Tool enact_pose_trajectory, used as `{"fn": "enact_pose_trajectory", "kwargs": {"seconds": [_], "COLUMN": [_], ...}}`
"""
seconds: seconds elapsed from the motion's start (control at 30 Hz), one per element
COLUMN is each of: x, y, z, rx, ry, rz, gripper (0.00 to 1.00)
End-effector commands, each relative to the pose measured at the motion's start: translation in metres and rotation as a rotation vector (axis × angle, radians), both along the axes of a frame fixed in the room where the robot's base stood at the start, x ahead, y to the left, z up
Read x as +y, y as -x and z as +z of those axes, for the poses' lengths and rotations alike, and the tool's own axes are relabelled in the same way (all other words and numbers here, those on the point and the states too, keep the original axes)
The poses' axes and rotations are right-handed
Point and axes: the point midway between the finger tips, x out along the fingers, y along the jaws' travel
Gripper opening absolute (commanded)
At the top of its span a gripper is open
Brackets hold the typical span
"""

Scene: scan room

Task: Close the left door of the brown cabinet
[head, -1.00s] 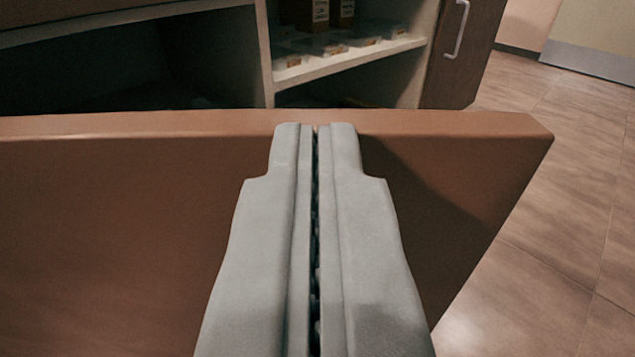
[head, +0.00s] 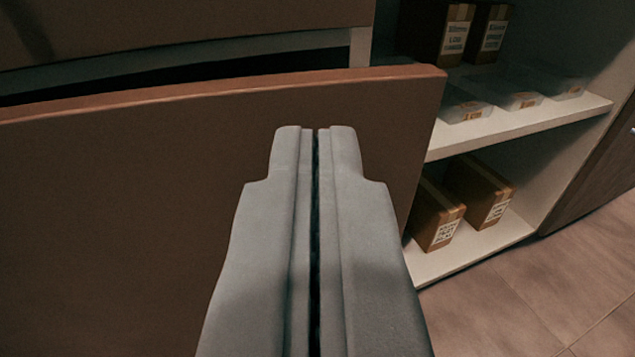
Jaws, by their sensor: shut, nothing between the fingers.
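The left door (head: 130,200) of the brown cabinet is a brown panel filling the left and middle of the view. Its top edge slopes up to a corner near the picture's middle. A narrow dark gap shows between its top edge and the pale cabinet frame (head: 220,50) behind, so it stands partly open. My gripper (head: 316,130) is shut and empty, with its fingertips in front of the door near its right edge. I cannot tell whether they touch it. No handle shows on this door.
Right of the door, the open compartment holds brown boxes (head: 437,215) and clear packs (head: 520,98) on white shelves (head: 500,127). The right door (head: 605,170) is at the right edge. Tiled floor (head: 530,310) is clear at lower right.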

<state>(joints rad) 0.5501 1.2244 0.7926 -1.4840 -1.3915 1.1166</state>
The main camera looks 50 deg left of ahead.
Motion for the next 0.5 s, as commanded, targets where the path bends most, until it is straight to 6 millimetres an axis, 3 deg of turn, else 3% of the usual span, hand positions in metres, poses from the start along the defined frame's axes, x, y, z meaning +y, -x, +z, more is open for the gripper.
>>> {"fn": "enact_pose_trajectory", "kwargs": {"seconds": [0.2, 0.5], "x": [0.027, 0.040], "y": [-0.017, -0.026], "z": [0.000, 0.000], "rx": [0.000, 0.000], "ry": [0.000, 0.000], "rz": [-0.006, -0.011], "gripper": [0.00, 0.00]}}
